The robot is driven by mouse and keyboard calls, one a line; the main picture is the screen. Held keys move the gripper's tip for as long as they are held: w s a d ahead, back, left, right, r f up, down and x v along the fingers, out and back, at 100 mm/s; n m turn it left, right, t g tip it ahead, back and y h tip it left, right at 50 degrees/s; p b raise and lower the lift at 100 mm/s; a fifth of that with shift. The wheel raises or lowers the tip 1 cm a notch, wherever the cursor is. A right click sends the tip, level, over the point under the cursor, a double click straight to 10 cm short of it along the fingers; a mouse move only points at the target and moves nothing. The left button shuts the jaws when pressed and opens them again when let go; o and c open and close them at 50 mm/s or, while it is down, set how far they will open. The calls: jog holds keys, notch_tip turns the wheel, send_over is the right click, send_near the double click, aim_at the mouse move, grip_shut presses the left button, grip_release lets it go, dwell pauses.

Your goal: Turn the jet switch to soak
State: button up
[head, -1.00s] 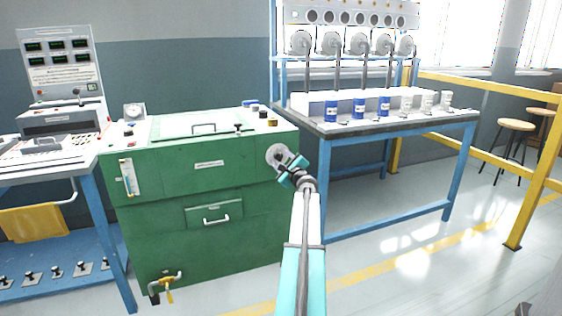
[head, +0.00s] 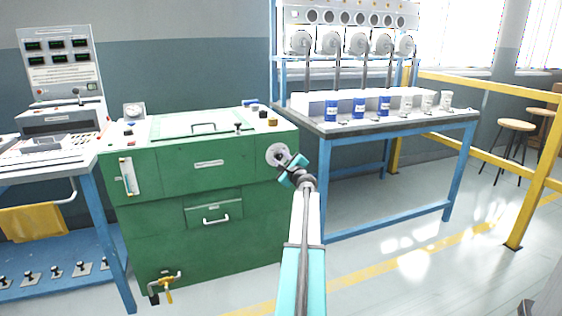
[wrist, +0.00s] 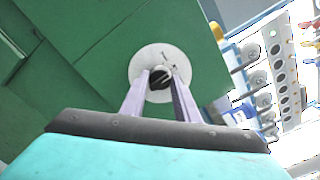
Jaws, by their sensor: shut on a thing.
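The jet switch is a dark round knob (wrist: 165,77) on a pale round dial plate (wrist: 146,62). The plate also shows in the head view (head: 272,151), at the upper right of the green cabinet's front (head: 165,220). My gripper (wrist: 160,80) is at the knob, with its two pale fingers on either side of it. It is shut on the knob; in the head view my gripper (head: 284,162) covers part of the plate. The markings on the plate are too small to read, so I cannot tell the switch's setting.
A blue-framed bench (head: 400,128) with blue and white cups (head: 359,107) stands to the right. A control console (head: 60,120) stands at the left. A yellow railing (head: 490,90) is at the far right. The floor between bench and railing is open.

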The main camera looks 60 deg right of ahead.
jog(key=shift+s+f+n+b, duration=0.1)
jog(key=shift+f+n+b, duration=0.05)
jog(key=shift+n+b, duration=4.15)
jog(key=o, duration=1)
jog(key=shift+o, duration=0.2)
jog(key=p+v, duration=0.3)
jog(key=v, duration=1)
jog(key=shift+s+a, duration=0.3)
jog(key=shift+w+p, duration=0.1)
jog(key=shift+p, duration=0.2)
